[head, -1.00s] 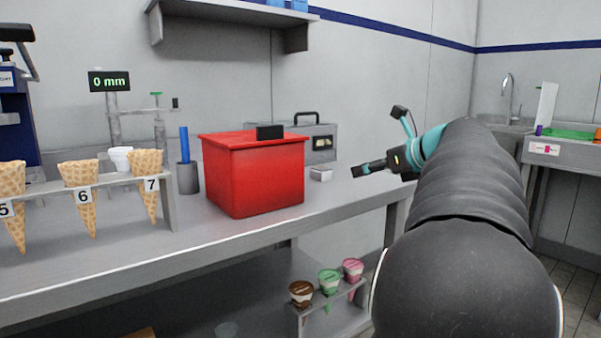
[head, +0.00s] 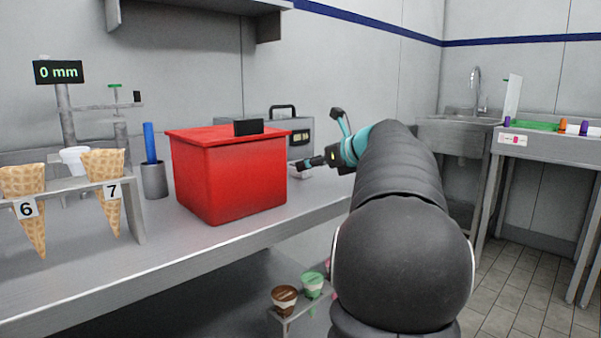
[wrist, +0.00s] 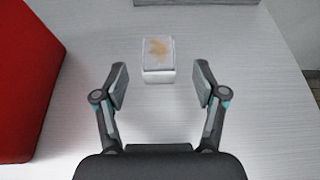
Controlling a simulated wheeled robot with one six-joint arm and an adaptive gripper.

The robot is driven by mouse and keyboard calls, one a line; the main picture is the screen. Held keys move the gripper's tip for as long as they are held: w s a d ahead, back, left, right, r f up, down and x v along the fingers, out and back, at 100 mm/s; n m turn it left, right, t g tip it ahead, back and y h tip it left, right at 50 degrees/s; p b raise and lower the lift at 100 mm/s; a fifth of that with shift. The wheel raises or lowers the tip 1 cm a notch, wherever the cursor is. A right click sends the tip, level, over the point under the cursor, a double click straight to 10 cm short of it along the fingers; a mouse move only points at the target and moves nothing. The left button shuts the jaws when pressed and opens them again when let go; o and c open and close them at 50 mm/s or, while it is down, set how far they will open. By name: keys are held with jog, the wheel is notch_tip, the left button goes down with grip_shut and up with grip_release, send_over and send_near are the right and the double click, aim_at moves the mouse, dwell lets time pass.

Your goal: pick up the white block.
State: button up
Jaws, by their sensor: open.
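The white block (wrist: 158,58) sits on the counter in the wrist view, with a tan smudge on its top. It lies just ahead of my gripper (wrist: 161,82), roughly centred between the two fingertips and touching neither. The fingers are spread apart and empty. In the head view my gripper (head: 305,163) is at the right of the red bin, over the counter. Only a sliver of the white block (head: 299,173) shows there, mostly hidden behind the gripper.
The red bin (head: 228,178) stands close on the left of the gripper, and also shows in the wrist view (wrist: 22,75). A grey case (head: 258,127) stands behind. The counter edge is on the right. Numbered cones (head: 104,165) stand at far left.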

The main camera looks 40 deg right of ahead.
jog(key=shift+b+x, duration=0.35)
jog(key=shift+x, duration=2.25)
grip_shut()
